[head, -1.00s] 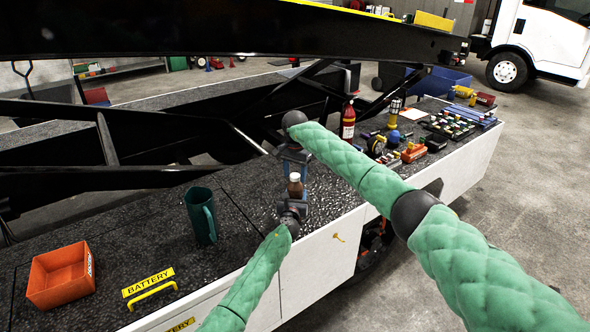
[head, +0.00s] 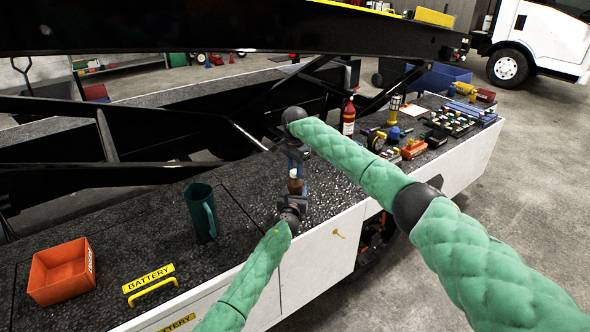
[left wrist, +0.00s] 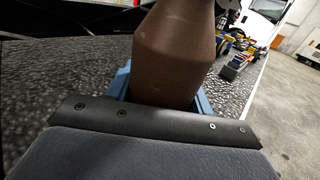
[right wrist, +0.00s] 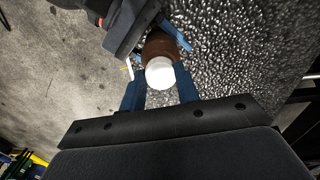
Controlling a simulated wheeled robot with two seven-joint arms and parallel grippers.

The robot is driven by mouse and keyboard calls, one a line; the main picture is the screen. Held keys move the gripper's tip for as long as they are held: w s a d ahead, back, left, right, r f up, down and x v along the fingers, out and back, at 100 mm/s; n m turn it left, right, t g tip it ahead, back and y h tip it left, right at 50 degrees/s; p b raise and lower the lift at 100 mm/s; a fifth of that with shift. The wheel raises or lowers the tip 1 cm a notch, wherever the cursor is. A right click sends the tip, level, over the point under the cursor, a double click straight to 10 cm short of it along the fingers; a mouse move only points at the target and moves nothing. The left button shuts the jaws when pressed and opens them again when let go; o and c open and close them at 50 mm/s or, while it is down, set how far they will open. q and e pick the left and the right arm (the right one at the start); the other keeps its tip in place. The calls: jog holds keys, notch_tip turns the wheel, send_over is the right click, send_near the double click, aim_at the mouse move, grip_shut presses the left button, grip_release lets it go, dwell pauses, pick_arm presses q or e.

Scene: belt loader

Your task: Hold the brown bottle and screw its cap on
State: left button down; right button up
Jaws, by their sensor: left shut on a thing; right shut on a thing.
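The brown bottle (head: 295,187) stands upright over the dark speckled deck in the head view. It fills the middle of the left wrist view (left wrist: 168,55). My left gripper (head: 293,203) is shut on the bottle's body from the near side. The white cap (right wrist: 160,73) sits at the top of the bottle in the right wrist view. My right gripper (right wrist: 160,92) has its blue fingers on either side of the cap and is shut on it from above. How far the cap is threaded cannot be seen.
A red extinguisher (head: 348,117) and several tools stand to the right. A black beam (head: 200,30) crosses above.

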jog(key=m, duration=0.9)
jog(key=shift+f, duration=0.1)
jog(key=m, duration=0.4)
jog(key=shift+o, duration=0.2)
jog(key=m, duration=0.4)
jog(key=shift+w+m, duration=0.1)
jog(key=shift+m, duration=0.2)
jog(key=m, duration=0.4)
jog(key=shift+c, duration=0.2)
jog(key=m, duration=0.8)
jog(key=shift+f, duration=0.1)
jog(key=m, duration=0.5)
jog(key=o, duration=1.1)
